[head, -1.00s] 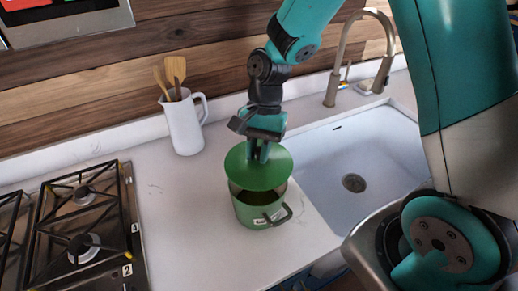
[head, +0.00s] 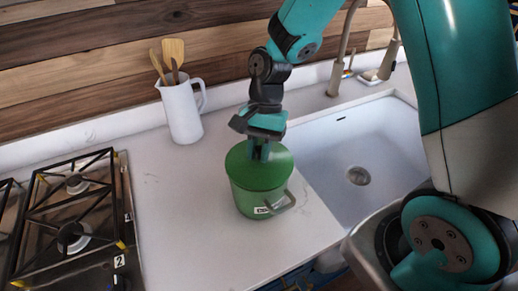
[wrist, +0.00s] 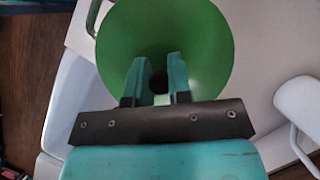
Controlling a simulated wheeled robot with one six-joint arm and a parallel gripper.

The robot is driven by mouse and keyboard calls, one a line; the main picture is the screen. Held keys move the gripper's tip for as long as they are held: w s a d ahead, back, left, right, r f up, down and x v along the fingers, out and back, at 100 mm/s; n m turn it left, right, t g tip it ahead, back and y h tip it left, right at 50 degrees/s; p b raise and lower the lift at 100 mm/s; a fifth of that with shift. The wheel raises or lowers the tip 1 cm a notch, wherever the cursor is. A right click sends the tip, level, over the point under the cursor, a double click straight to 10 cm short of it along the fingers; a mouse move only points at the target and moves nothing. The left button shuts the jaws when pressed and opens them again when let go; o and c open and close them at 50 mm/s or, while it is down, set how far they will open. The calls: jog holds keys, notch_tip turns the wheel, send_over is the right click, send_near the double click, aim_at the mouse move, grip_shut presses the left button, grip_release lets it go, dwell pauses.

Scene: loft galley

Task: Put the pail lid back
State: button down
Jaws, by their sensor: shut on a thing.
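The green pail (head: 262,199) stands upright on the white counter, left of the sink, with its handle and a small label toward the front right. The round green lid (head: 240,162) sits level over the pail's mouth, and no gap shows between lid and rim in the head view. My gripper (head: 260,155) is above the lid, shut on its dark knob. In the wrist view my gripper's fingers (wrist: 160,75) close around the knob (wrist: 159,82), and the lid (wrist: 205,40) hides the pail's inside.
The sink (head: 375,150) with its faucet (head: 345,50) lies to the right. A white jug (head: 181,112) with wooden utensils stands behind left. The gas stove (head: 75,220) is at the left. The counter (head: 185,215) between stove and pail is clear.

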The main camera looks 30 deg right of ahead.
jog(key=shift+f+b, duration=0.3)
jog(key=shift+f, duration=0.3)
jog(key=c, duration=1)
grip_release()
jog(key=shift+o, duration=0.2)
jog(key=shift+w+r, duration=0.1)
jog(key=v, duration=1.7)
jog(key=s+a+f+n+t+b, duration=0.1)
jog(key=s+a+n, duration=0.2)
jog(key=s+n, duration=0.2)
jog(key=s+a+f+n+t+b, duration=0.1)
jog(key=s+a+n, duration=0.2)
jog(key=s+n, duration=0.2)
jog(key=s+a+f+n+t+y+b, duration=0.1)
jog(key=s+a+n+b, duration=0.1)
jog(key=s, duration=0.6)
jog(key=a+n, duration=0.1)
jog(key=n, duration=0.1)
jog(key=shift+s+n, duration=0.4)
